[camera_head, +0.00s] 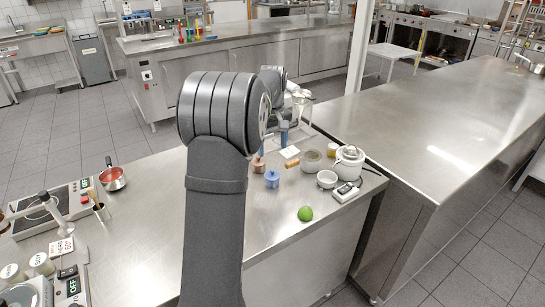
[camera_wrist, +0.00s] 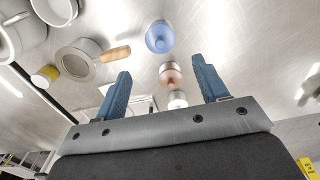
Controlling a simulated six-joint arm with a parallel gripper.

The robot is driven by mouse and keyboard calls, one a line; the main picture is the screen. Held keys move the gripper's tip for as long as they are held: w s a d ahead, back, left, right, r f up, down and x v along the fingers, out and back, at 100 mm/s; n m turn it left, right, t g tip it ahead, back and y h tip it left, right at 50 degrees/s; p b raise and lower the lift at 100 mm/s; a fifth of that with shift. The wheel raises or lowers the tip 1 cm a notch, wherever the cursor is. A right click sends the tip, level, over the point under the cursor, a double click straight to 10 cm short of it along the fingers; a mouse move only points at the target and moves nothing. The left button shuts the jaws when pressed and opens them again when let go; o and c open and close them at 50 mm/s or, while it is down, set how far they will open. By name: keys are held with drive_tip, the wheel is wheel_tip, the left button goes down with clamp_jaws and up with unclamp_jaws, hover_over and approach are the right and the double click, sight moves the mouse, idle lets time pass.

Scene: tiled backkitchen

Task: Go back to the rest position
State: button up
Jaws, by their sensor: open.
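My gripper (camera_head: 285,134) shows in the head view beyond my arm, above the far part of the steel counter (camera_head: 145,245), partly hidden by the arm. In the wrist view my gripper (camera_wrist: 163,88) has its two blue fingers spread wide apart, with nothing held between them. Below it stand a blue knobbed piece (camera_wrist: 159,37), a copper-coloured one (camera_wrist: 171,75) and a pale metal one (camera_wrist: 177,99), in a row. The blue piece (camera_head: 272,179) and the copper-coloured piece (camera_head: 258,164) also show in the head view, on the counter.
A small pot with a wooden handle (camera_wrist: 77,62) and a yellow-sided cup (camera_wrist: 45,76) stand left of the fingers. A white kettle-like pot (camera_head: 349,161) and green lime (camera_head: 305,213) are at the right. The counter's front middle is clear.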

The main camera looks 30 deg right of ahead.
sight(273, 171)
drive_tip(key=shift+r, duration=0.45)
drive_tip(key=shift+f, duration=0.15)
wheel_tip(273, 171, down, 11)
drive_tip(key=shift+f, duration=0.2)
drive_tip(key=shift+r, duration=1.75)
drive_tip(key=shift+f, duration=0.1)
